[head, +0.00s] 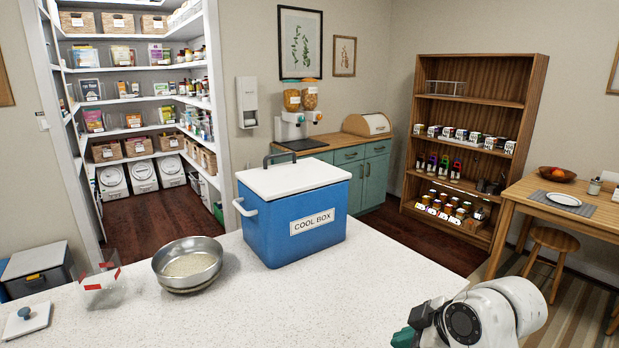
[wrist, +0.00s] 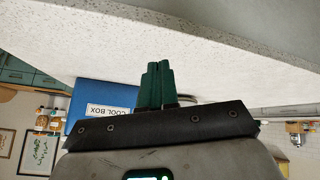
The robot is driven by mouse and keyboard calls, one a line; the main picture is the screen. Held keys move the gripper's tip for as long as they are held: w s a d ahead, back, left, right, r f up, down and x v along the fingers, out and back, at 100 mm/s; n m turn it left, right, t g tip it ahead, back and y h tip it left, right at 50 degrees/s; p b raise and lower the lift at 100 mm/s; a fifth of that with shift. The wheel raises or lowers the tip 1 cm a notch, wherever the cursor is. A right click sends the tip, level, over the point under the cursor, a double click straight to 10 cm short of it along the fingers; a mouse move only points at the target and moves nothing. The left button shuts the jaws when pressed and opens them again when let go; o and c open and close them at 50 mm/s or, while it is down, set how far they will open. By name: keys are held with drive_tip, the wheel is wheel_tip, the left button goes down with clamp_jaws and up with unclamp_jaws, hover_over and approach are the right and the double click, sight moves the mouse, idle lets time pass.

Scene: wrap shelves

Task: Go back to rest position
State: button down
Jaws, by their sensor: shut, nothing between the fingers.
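My gripper (wrist: 155,85) shows in the wrist view with its two green fingers pressed together and nothing between them. In the head view, part of my arm and a green finger part (head: 405,337) show at the lower right, over the front right of the white speckled counter (head: 335,315). The fingertips are mostly cut off there. My gripper stands apart from the things on the counter. The wrist view is turned upside down.
A blue cool box (head: 292,215) with a white lid stands mid-counter. A metal bowl (head: 188,262), a clear container with red marks (head: 103,287) and a white lid with a blue knob (head: 27,319) are at left. The counter between cool box and arm is clear.

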drive_tip(key=s+d+f+m+g+h, duration=0.1)
drive_tip(key=s+f+m, duration=0.4)
drive_tip(key=s+f, duration=0.55)
drive_tip(key=s+d+f+m+g+h, duration=0.1)
drive_tip(key=s+d+f+m, duration=0.1)
drive_tip(key=s, duration=0.6)
drive_tip(key=s+d+f+m+g+h, duration=0.1)
drive_tip(key=s+d+f+m, duration=0.2)
drive_tip(key=s, duration=0.5)
drive_tip(key=s+d+f+m+g+h, duration=0.1)
drive_tip(key=s+d+f+m+h, duration=0.1)
drive_tip(key=s, duration=0.7)
wheel_tip(320, 180, down, 3)
drive_tip(key=shift+d+f+m, duration=0.1)
drive_tip(key=shift+d+m, duration=0.4)
drive_tip(key=shift+d, duration=0.55)
drive_tip(key=shift+s, duration=0.1)
